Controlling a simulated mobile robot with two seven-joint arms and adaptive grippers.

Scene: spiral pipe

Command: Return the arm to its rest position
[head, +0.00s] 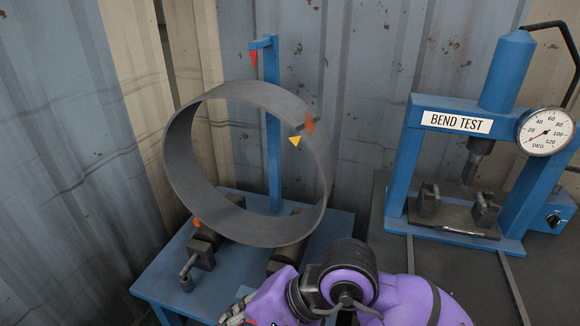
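My purple arm (400,298) comes in from the bottom right and bends at a dark joint (348,262). It is my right arm, and it lies in front of the pipe stand. Its grey end, with part of the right gripper (236,314), is cut off at the bottom edge, so its fingers cannot be made out. My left arm and gripper are not in view. A wide grey pipe ring (181,175) stands upright on dark rollers (204,248) on a blue stand (160,280). The ring has an orange-red mark and a yellow triangle at its right side.
A blue post (272,160) with a red pointer (254,58) rises behind the ring. At right, a blue bend-test press (398,165) with a dial gauge (546,131) stands on a dark table (430,270). Corrugated metal walls (380,60) close off the back.

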